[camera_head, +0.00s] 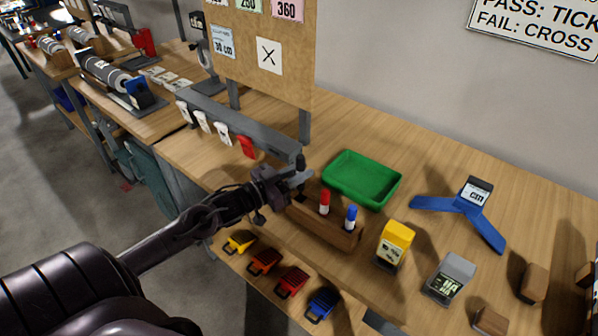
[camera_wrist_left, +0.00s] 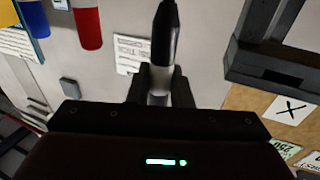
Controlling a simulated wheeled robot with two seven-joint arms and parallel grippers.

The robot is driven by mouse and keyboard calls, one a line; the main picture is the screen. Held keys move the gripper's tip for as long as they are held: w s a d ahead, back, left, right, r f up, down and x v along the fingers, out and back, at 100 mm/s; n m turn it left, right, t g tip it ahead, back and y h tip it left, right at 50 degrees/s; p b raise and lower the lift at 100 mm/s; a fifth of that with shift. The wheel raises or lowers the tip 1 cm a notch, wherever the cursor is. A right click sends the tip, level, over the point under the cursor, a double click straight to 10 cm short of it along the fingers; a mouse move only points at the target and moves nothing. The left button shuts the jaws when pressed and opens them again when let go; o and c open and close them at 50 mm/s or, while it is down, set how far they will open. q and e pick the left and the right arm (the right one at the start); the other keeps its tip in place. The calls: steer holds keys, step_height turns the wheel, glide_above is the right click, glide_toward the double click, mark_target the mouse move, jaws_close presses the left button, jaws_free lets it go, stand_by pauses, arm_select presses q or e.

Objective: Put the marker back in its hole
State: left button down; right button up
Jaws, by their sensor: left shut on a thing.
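My left gripper (camera_head: 298,182) is shut on a black and white marker (camera_wrist_left: 163,52), held between the two fingers in the left wrist view (camera_wrist_left: 162,88). In the head view the gripper is at the left end of the wooden block (camera_head: 337,231), and the held marker is hard to make out there. A red marker (camera_head: 324,202) and a blue marker (camera_head: 351,217) stand upright in the block; they also show at upper left in the left wrist view. The marker's hole is hidden by the gripper. My right gripper is not in view.
A green tray (camera_head: 396,190) lies behind the block. A grey rail (camera_head: 258,130) with hanging tags is behind the gripper. Yellow (camera_head: 394,245) and grey (camera_head: 450,277) devices stand right of the block. Several coloured clips (camera_head: 265,262) lie in front.

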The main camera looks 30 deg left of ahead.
mark_target(299, 191)
arm_select(q)
steer(key=shift+f+b, duration=1.7)
steer(key=shift+f, duration=1.6)
steer(key=c, duration=1.2)
jaws_free()
steer(key=shift+c, duration=0.2)
steer(key=shift+s+a+f, duration=0.1)
steer(key=shift+s+a, duration=0.1)
steer(key=shift+s, duration=0.25)
steer(key=v, duration=0.6)
steer(key=shift+s+a, duration=0.15)
steer(key=shift+s, duration=0.25)
